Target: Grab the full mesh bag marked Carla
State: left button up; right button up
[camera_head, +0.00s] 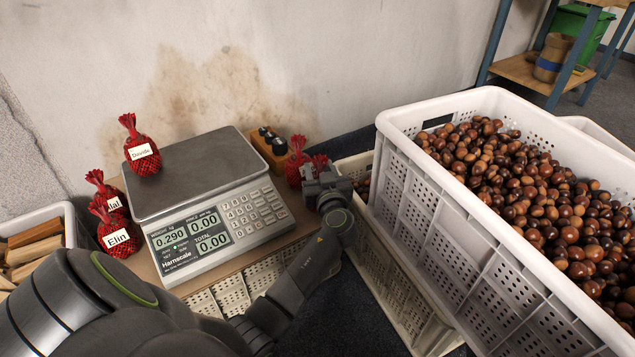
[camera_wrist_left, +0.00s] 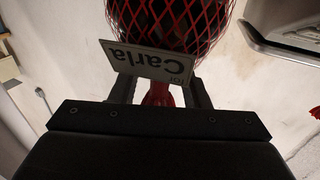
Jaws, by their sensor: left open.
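A full red mesh bag with a white tag reading "for Carla" (camera_wrist_left: 150,64) fills the top of the left wrist view, upside down there. Its red neck (camera_wrist_left: 160,93) lies between the two dark fingers of my left gripper (camera_wrist_left: 161,92). The fingers are open, with the neck between them and no grip on it. In the head view my left gripper (camera_head: 326,183) is right of the scale, beside a red mesh bag (camera_head: 297,164) and in front of another red bag top (camera_head: 320,161). Their tags do not show there, so I cannot tell which is Carla's. My right gripper is out of view.
The scale (camera_head: 181,171) carries a tagged bag (camera_head: 142,157) and reads 0.290. Two more tagged bags, one marked Elin (camera_head: 120,237), stand left of it. A white crate (camera_head: 455,247) of chestnuts stands close on the right. A wooden block with dark knobs (camera_head: 270,148) sits behind the scale.

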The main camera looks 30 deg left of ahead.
pick_arm(q)
jog(key=shift+s+d+r, duration=0.1)
jog(key=shift+d+r, duration=0.05)
grip_shut()
dwell(0.4)
